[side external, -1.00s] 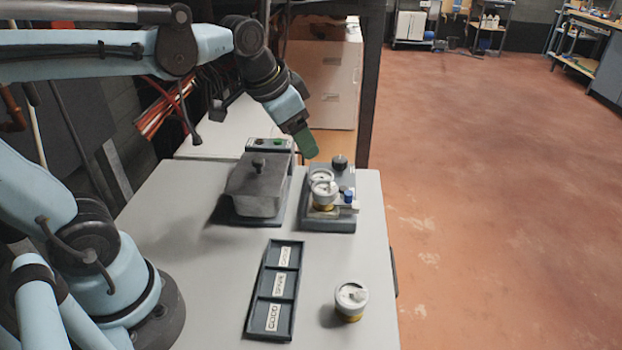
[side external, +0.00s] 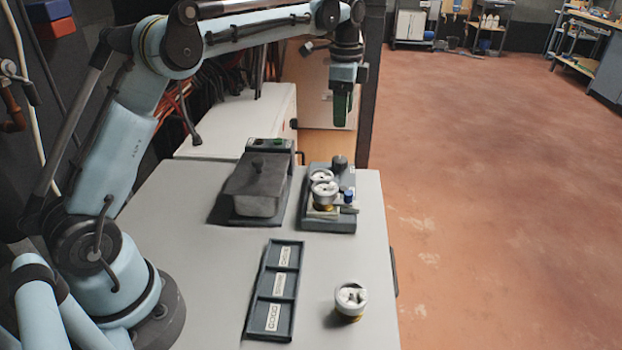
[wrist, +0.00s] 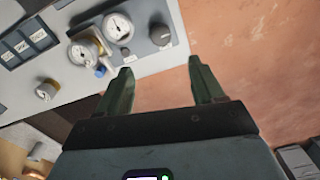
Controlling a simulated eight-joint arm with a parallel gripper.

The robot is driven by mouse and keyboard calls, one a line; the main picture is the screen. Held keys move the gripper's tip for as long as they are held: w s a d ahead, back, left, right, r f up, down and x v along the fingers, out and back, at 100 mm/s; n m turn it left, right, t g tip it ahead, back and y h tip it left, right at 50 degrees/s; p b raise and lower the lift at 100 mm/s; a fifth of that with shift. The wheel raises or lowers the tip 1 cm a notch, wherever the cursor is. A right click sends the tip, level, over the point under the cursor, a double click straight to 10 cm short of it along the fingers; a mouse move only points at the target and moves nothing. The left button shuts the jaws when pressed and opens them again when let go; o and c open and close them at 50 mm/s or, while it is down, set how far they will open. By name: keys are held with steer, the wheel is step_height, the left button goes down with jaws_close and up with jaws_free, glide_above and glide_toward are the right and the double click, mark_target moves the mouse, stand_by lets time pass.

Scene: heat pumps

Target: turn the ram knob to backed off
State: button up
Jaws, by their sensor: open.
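A grey test unit (side external: 316,222) stands at the back right of the table. A large dark knob (side external: 339,162) sits at its far end; it also shows in the wrist view (wrist: 160,36) with a pale mark beside it. A small blue knob (side external: 348,195) is on the near right part. I cannot read labels naming the ram knob, or either knob's setting. My gripper (side external: 341,120) hangs above and beyond the unit, fingers pointing down. In the wrist view my gripper (wrist: 160,66) has its green fingers apart with nothing between them, clear of the knobs.
Two white gauges (wrist: 118,27) (wrist: 83,50) stand on the unit. A grey lidded box (side external: 256,185) is to its left. A labelled tray (side external: 272,290) and a loose gauge (side external: 350,300) are nearer. The table's right edge is close to the unit.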

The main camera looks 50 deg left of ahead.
mark_target(341, 159)
step_height(341, 159, down, 12)
steer(key=shift+w+a+f, duration=0.1)
steer(key=shift+w+f, duration=0.05)
steer(key=shift+f, duration=0.1)
stand_by(0.5)
steer(key=c, duration=1.1)
steer(key=shift+o, duration=0.2)
